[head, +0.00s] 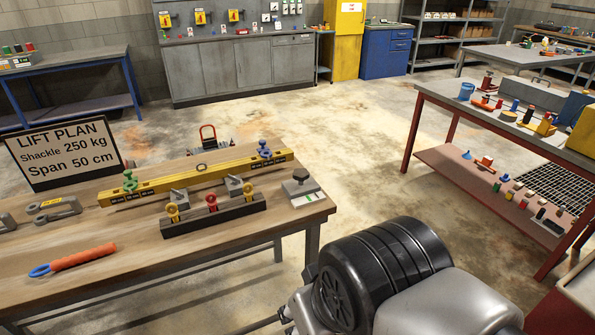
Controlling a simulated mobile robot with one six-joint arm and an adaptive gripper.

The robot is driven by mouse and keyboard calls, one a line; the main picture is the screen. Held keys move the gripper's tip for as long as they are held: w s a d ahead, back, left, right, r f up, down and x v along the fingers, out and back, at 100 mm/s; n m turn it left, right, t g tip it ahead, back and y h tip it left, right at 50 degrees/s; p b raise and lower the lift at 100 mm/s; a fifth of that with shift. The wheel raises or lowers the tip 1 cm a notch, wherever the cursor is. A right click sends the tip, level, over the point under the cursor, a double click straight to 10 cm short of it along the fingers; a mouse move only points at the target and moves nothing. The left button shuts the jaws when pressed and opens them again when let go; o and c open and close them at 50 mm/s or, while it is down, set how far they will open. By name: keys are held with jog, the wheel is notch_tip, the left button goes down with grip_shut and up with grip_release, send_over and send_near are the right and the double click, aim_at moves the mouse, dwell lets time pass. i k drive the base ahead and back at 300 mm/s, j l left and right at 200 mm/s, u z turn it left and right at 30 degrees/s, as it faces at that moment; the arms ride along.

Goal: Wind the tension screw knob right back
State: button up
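I cannot pick out a tension screw knob for certain in the head view. A small grey block with a dark knob-like top (300,176) stands at the right end of the wooden bench (150,250), but I cannot tell whether it is a tension screw. My gripper is not in view. A large black ribbed joint and a grey link at bottom centre and right look like my arm and hide the floor behind them.
The bench holds a yellow beam (215,172) with green and blue shackles, a dark rack of eyes (213,214), an orange-handled tool (84,256) and a lift plan sign (63,150). A red-legged workbench (440,90) stands right. Open floor (340,140) lies between.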

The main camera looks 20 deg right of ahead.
aim_at(300, 175)
jog(key=i+l+u, duration=0.55)
jog(key=l, duration=0.3)
jog(key=i+l+u, duration=0.15)
jog(key=i+u, duration=0.15)
jog(key=u, duration=0.2)
jog(key=i+l+u, duration=0.25)
jog(key=u, duration=0.25)
jog(key=l+z, duration=0.25)
jog(key=k+l+z, duration=0.1)
jog(key=l+z, duration=0.15)
jog(key=l, duration=0.1)
